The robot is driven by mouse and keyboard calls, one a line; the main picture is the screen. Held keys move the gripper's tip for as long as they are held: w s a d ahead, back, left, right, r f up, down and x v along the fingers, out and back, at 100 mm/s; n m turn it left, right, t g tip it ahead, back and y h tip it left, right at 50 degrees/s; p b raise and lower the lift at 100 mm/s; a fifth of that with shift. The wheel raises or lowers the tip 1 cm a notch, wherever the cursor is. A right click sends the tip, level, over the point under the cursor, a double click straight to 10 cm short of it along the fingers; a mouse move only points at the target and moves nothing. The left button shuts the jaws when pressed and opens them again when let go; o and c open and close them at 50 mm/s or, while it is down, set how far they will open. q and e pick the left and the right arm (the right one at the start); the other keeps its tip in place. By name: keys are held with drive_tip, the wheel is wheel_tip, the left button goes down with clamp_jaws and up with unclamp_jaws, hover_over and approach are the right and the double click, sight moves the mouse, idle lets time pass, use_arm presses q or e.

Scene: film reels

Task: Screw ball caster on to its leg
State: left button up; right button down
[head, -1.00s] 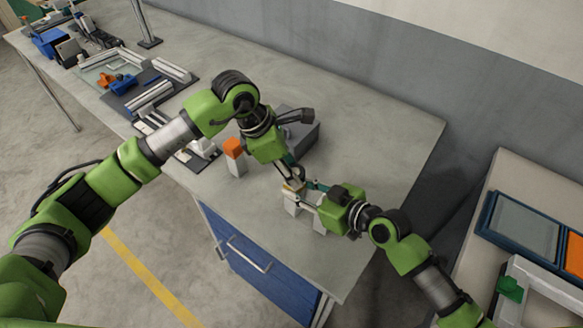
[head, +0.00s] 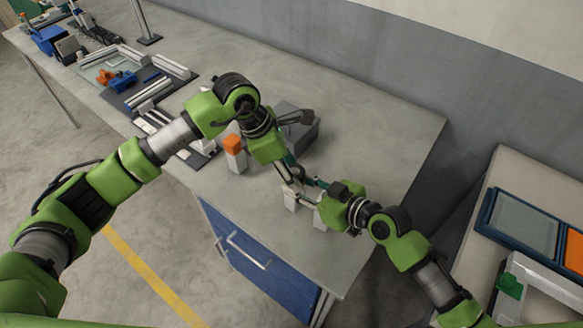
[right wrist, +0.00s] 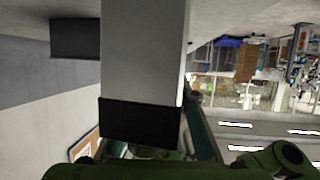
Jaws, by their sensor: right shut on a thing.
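My left gripper (head: 291,185) comes down from the upper left and meets my right gripper (head: 311,186) just above two white blocks (head: 291,200) (head: 321,218) on the table. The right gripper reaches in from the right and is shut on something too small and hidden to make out. The left jaws are too small to read. In the right wrist view, which is upside down, a pale post with a black end (right wrist: 140,122) stands close by and covers most of the right fingers. I cannot tell the ball caster and its leg apart.
An orange-topped white block (head: 235,155) and a grey box (head: 298,128) stand on the table near the left forearm. Blue and orange parts lie on a dark board (head: 128,98) farther left. The right side of the table is clear.

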use_arm(q)
drive_tip(key=shift+r, duration=0.1)
drive_tip(key=shift+r, duration=2.2)
drive_tip(key=o, duration=0.6)
drive_tip(key=shift+c, duration=0.2)
drive_tip(key=v, duration=1.2)
use_arm(e)
drive_tip(key=c, duration=1.5)
unclamp_jaws()
